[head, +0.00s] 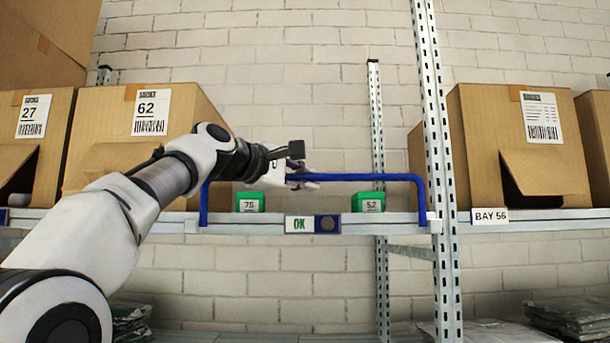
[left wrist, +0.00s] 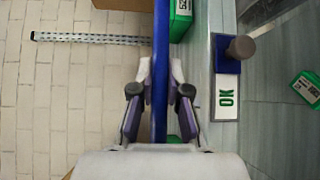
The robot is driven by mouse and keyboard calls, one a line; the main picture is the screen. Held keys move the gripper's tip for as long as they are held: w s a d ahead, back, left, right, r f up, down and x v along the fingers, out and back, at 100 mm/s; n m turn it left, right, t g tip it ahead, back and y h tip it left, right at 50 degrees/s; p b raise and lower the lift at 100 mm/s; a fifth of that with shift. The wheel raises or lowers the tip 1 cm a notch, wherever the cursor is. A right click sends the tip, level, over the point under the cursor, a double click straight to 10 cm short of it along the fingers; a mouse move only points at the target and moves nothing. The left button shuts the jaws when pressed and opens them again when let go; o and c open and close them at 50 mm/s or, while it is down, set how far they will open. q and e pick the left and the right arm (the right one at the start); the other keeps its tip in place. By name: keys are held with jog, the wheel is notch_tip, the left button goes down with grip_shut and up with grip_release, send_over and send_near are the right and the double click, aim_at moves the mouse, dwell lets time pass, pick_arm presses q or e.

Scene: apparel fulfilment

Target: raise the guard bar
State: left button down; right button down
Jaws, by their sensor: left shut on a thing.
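The blue guard bar (head: 350,177) stands upright across the shelf front in the head view, its two legs down at the shelf edge. In the left wrist view the bar (left wrist: 160,60) runs between my fingers. My left gripper (head: 302,180) is shut on the bar's top rail, left of its middle; its fingers also show in the left wrist view (left wrist: 159,95). A plate marked OK (head: 300,225) with a dark round knob (head: 328,224) sits on the shelf edge below. My right gripper is not in view.
Green boxes marked 75 (head: 250,202) and 52 (head: 368,202) stand on the shelf behind the bar. Cardboard boxes stand left (head: 190,110) and right (head: 480,140). A perforated metal post (head: 437,150) rises just right of the bar.

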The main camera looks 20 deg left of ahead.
pick_arm(q)
jog(key=shift+w, duration=0.25)
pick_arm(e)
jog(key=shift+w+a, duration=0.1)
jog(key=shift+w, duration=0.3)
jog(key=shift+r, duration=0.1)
pick_arm(q)
jog(key=c, duration=1.1)
grip_release()
jog(key=shift+s+r, duration=0.1)
jog(key=shift+c, duration=0.2)
jog(key=shift+d, duration=0.25)
